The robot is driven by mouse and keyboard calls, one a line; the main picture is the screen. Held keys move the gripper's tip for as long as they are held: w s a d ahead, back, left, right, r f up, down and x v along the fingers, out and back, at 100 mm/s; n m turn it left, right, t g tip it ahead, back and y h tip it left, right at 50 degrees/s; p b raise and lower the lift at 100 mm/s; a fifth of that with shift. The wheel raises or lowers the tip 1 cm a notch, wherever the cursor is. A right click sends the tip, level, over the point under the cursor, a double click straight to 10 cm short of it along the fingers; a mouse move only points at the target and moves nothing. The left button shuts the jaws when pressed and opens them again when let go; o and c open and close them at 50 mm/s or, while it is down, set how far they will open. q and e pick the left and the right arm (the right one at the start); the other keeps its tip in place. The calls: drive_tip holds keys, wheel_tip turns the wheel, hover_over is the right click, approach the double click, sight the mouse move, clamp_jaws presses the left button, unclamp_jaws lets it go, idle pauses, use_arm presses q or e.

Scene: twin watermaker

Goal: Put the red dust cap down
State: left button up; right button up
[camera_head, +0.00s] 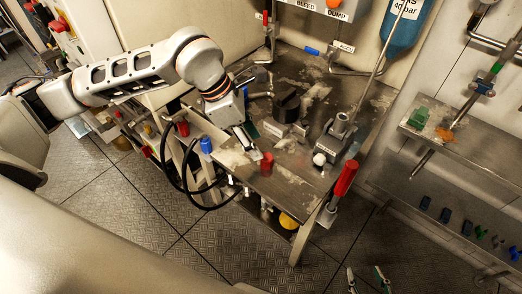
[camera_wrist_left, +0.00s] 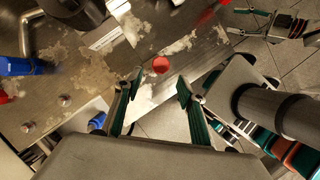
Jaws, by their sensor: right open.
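The red dust cap (camera_head: 267,158) is near the front edge of the worn metal bench (camera_head: 285,187). In the left wrist view the cap (camera_wrist_left: 160,64) shows as a small red disc on the bench, just beyond my left fingertips and between their lines. My left gripper (camera_head: 254,152) is low over the bench edge; in its wrist view its fingers (camera_wrist_left: 160,80) are spread, with gaps on both sides of the cap. My right gripper (camera_head: 366,278) is open and empty, low at the bottom of the head view, away from the bench.
A red upright handle (camera_head: 345,178) stands at the bench's right corner. A blue cap (camera_head: 206,145) and black hoses (camera_head: 187,190) are left of my left gripper. A grey block fitting (camera_head: 333,143) and a black knob (camera_head: 287,104) stand on the bench. Right is a steel shelf (camera_head: 470,140).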

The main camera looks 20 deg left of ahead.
use_arm(q)
drive_tip(key=shift+v, duration=2.4)
